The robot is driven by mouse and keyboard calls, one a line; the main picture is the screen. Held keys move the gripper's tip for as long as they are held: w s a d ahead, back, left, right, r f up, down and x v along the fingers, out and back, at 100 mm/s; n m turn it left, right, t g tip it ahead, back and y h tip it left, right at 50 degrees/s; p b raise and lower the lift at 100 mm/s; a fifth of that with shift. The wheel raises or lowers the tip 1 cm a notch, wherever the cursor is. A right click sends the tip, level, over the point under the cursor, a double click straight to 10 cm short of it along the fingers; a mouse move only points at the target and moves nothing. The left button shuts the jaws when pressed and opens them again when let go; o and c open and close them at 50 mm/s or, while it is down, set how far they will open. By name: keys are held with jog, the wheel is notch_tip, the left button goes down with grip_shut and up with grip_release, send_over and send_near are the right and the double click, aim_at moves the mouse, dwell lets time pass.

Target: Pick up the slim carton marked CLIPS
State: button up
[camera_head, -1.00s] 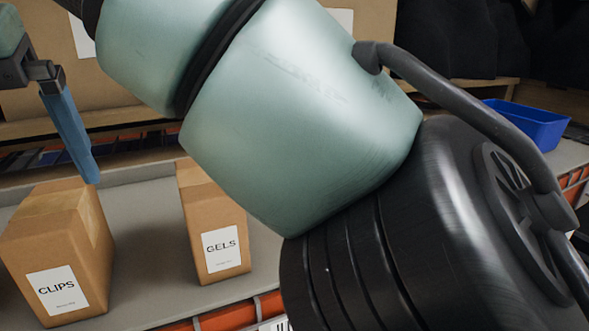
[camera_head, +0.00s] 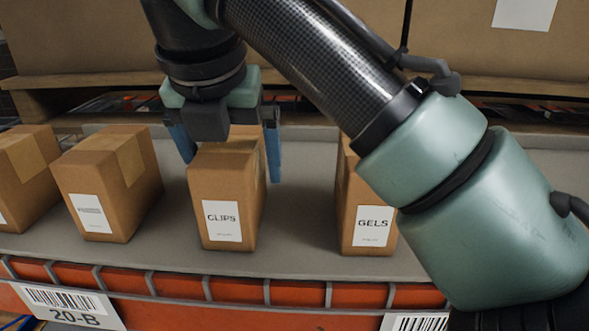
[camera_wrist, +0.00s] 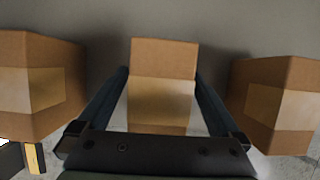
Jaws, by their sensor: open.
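The slim brown carton marked CLIPS (camera_head: 222,205) stands upright on the grey shelf, its white label facing me. My gripper (camera_head: 230,155) is over it, open, with one blue finger on each side of the carton's upper part. In the wrist view the carton (camera_wrist: 162,80) lies between the two fingers (camera_wrist: 162,95), with its tape strip toward me. A gap shows beside the fingers at the far end; I cannot tell whether either finger touches the carton.
The GELS carton (camera_head: 368,225) stands to the right, partly behind my arm. Another carton (camera_head: 108,190) stands to the left, and one more (camera_head: 25,180) beyond it. The shelf's orange front edge (camera_head: 235,288) runs along the front. Large boxes (camera_head: 80,40) are behind.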

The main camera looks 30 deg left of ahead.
jog(key=shift+f, duration=0.25)
jog(key=shift+c, duration=0.2)
dwell(0.3)
grip_shut()
dwell(0.4)
